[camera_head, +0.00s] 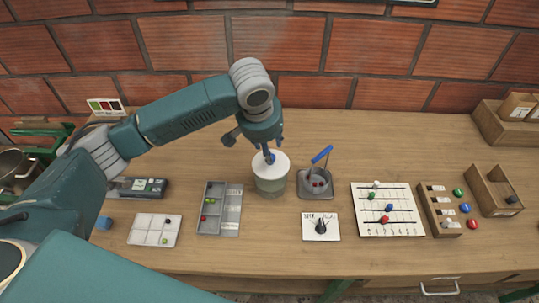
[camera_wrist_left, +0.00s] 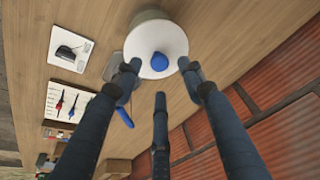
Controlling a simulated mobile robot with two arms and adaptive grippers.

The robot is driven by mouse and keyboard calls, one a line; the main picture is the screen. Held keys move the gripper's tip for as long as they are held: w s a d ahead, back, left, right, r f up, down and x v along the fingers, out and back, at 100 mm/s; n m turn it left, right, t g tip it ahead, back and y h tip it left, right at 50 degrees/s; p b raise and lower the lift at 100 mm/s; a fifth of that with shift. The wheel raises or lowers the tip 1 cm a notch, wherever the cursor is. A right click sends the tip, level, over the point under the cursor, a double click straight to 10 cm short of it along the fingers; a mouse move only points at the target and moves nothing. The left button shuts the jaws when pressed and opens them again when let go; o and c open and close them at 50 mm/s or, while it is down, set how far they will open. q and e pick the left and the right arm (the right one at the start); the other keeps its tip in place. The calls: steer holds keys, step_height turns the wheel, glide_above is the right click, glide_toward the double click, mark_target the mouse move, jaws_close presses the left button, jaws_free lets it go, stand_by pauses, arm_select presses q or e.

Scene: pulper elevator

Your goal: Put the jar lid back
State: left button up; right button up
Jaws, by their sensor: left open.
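The jar (camera_head: 271,187) is a pale, greenish cylinder standing on the table in front of my left arm. Its round white lid (camera_head: 281,163) lies on top of it and looks level; whether it is fully seated I cannot tell. A blue knob (camera_head: 270,157) stands at the lid's middle. My left gripper (camera_head: 265,146) is above the lid, pointing down. In the left wrist view the open fingers (camera_wrist_left: 160,78) are spread below and beside the blue knob (camera_wrist_left: 159,62), with the white lid (camera_wrist_left: 150,32) behind. They do not appear to grip it. My right gripper is not in view.
Left of the jar is a grey compartment tray (camera_head: 219,208). Right of it is a grey holder (camera_head: 316,190) with a blue-handled tool (camera_head: 322,154). A card with a black knob (camera_head: 321,227) and a slider board (camera_head: 386,209) lie further right. A brick wall (camera_head: 330,60) stands behind.

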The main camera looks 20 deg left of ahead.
arm_select(q)
steer(key=v, duration=0.6)
steer(key=shift+r+b, duration=0.35)
steer(key=shift+s, duration=0.1)
